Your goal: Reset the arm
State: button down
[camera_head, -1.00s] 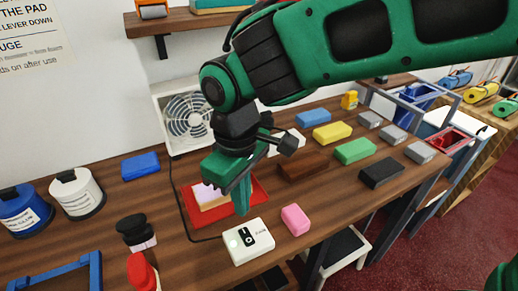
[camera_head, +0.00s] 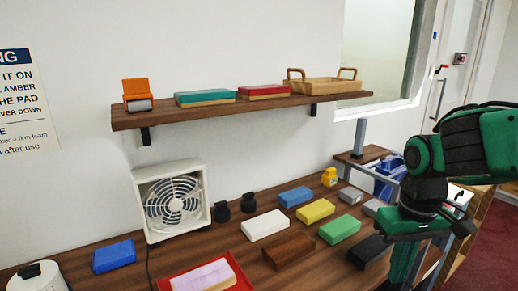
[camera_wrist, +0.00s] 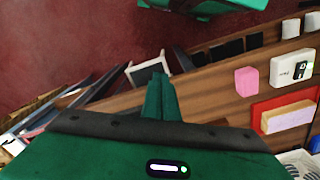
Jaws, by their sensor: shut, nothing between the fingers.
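My green arm comes in from the right edge in the head view, with my gripper (camera_head: 405,262) low at the right, over the counter's right end and beside the black block (camera_head: 369,251). In the wrist view the two green fingers (camera_wrist: 162,97) are together with nothing between them. Below them are the floor and the edge of the wooden counter (camera_wrist: 222,97). The pink block (camera_wrist: 246,81) and the white device (camera_wrist: 292,68) lie on the counter, apart from the gripper.
Several colored blocks, including a yellow one (camera_head: 315,211) and a green one (camera_head: 339,229), lie on the counter. A white fan (camera_head: 173,201) stands at the back. A red tray (camera_head: 163,284) holds a pale pad. A wall shelf (camera_head: 235,108) hangs above.

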jog(key=s+d+f+m, duration=0.2)
jog(key=s+d+m, duration=0.5)
jog(key=s+d, duration=0.4)
jog(key=shift+s+d, duration=0.4)
jog(key=shift+d, duration=0.3)
jog(key=shift+w+f, duration=0.2)
jog(key=shift+w, duration=0.45)
